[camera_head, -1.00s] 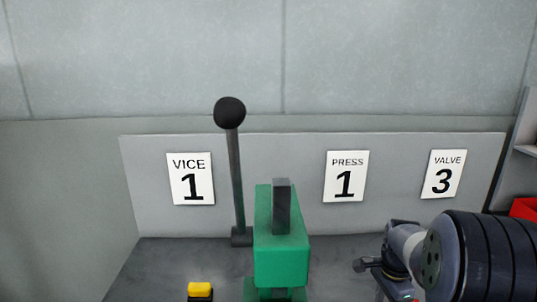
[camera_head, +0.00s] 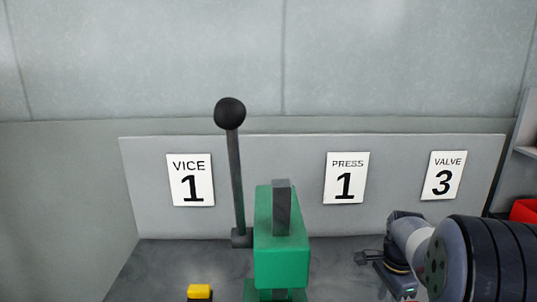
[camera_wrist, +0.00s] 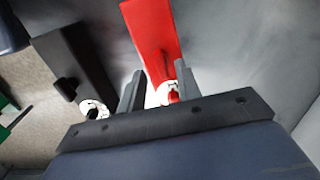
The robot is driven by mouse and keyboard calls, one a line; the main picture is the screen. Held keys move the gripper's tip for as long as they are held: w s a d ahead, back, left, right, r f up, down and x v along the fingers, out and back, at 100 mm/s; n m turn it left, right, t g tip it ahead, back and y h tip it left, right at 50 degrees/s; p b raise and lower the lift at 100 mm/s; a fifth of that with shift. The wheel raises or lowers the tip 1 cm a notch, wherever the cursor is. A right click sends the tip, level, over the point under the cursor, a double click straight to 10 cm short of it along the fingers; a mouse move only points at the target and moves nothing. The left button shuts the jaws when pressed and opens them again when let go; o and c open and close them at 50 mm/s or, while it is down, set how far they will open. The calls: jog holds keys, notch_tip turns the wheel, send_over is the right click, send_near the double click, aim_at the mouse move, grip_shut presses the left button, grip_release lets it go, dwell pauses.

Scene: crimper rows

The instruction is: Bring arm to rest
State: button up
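My gripper (camera_wrist: 158,80) shows in the wrist view with its two grey fingers apart and a gap between them. A red bar (camera_wrist: 148,35) stands beyond the fingers. A small white round part with red on it shows at the bar's lower end, close to the right finger. I cannot tell whether it touches that finger. In the head view, my arm reaches in from the lower right over the grey bench, and its dark end hangs low below the VALVE 3 sign (camera_head: 443,175). The fingers are too small there to judge.
A green press (camera_head: 281,250) stands mid-bench, with a black-knobbed lever (camera_head: 235,170) to its left. A yellow block (camera_head: 199,291) sits in front. The back panel bears VICE 1 (camera_head: 190,180) and PRESS 1 (camera_head: 346,178) signs. A red bin (camera_head: 524,210) is at far right.

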notch_tip(320, 180, down, 2)
jog(key=shift+f, duration=0.3)
jog(key=n, duration=0.5)
jog(key=shift+s, duration=0.1)
jog(key=n, duration=0.4)
jog(key=shift+d+n, duration=0.1)
jog(key=shift+n, duration=0.3)
notch_tip(320, 180, up, 10)
jog(key=s+a+b, duration=0.1)
jog(key=s, duration=0.1)
jog(key=shift+s+a+n, duration=0.2)
jog(key=shift+a+n, duration=0.15)
jog(key=shift+n, duration=0.05)
jog(key=shift+r, duration=0.1)
